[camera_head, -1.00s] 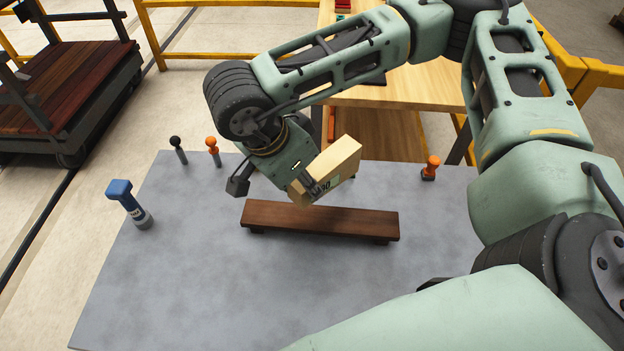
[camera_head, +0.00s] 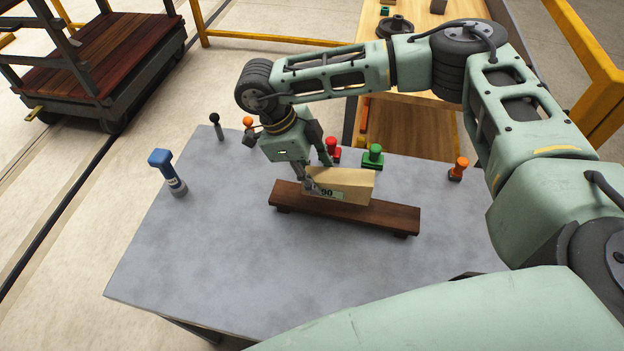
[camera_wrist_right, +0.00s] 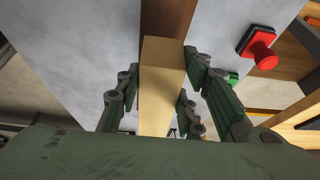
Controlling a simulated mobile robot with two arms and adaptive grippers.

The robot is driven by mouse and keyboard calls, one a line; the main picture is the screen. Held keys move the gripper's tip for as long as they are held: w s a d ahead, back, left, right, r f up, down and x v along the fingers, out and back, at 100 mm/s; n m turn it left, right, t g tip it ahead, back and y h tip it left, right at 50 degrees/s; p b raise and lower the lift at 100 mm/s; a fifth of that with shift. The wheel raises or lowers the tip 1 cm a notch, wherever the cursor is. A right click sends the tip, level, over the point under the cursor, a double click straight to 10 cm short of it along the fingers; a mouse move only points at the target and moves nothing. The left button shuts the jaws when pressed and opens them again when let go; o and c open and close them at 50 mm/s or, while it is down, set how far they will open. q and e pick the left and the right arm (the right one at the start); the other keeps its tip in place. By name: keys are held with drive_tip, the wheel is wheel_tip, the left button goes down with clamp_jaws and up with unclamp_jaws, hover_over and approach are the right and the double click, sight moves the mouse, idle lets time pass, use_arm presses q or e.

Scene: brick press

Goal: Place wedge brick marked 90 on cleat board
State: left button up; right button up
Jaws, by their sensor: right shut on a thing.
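The tan wedge brick (camera_head: 352,186) carries a pale label reading 90 on its near face. My right gripper (camera_head: 308,182) is shut on its left end. In the right wrist view the brick (camera_wrist_right: 163,85) lies between the two fingers of the gripper (camera_wrist_right: 163,95). The brown cleat board (camera_head: 385,213) lies on the grey table, raised on small feet. The brick is over the board, nearly level and lengthwise along it. I cannot tell whether its underside touches the board. In the wrist view the board (camera_wrist_right: 166,18) shows beyond the brick. My left gripper is not in view.
A red stamp (camera_head: 333,148) and a green stamp (camera_head: 373,155) stand behind the board. An orange stamp (camera_head: 458,168) is at the right. A blue-topped tool (camera_head: 166,170) and a black-knobbed peg (camera_head: 216,126) stand at the left. The grey table (camera_head: 210,255) is clear in front.

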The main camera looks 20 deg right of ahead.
drive_tip(key=shift+w+a+f, duration=0.1)
drive_tip(key=shift+w+a, duration=0.1)
drive_tip(key=shift+f, duration=0.25)
wheel_tip(320, 180, down, 3)
drive_tip(key=shift+f+p, duration=0.1)
drive_tip(key=shift+p, duration=0.7)
drive_tip(key=shift+f, duration=0.3)
drive_tip(key=o, duration=1.1)
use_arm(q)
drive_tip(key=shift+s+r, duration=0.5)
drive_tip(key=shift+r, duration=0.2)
